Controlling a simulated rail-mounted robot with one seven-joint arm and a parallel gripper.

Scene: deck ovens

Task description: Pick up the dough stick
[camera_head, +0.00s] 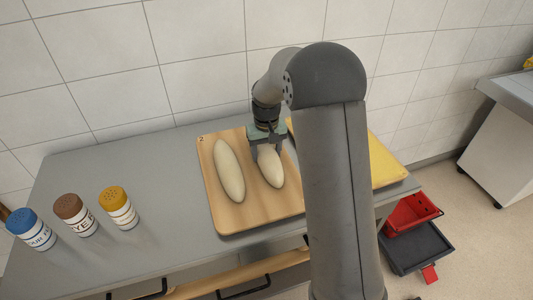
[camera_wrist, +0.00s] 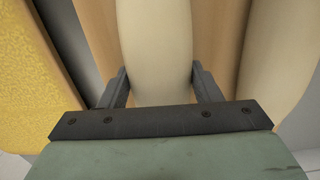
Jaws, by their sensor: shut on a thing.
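Two pale, long dough sticks lie side by side on a wooden board (camera_head: 262,216). My gripper (camera_head: 270,150) is over the right dough stick (camera_head: 272,171), its jaws shut on it from both sides. In the wrist view this dough stick (camera_wrist: 155,45) sits between the two dark fingers (camera_wrist: 157,85). Its far end is hidden behind my gripper in the head view. The left dough stick (camera_head: 229,170) lies free beside it, and it also shows at the right of the wrist view (camera_wrist: 275,50). I cannot tell whether the held stick is clear of the board.
Three shaker jars with blue (camera_head: 28,226), brown (camera_head: 74,211) and yellow (camera_head: 118,206) lids stand at the left of the grey table (camera_head: 130,160). A yellow textured thing (camera_head: 386,165) lies right of the board, partly behind my arm. Tiled wall stands behind. Red and dark bins (camera_head: 411,213) sit at the right.

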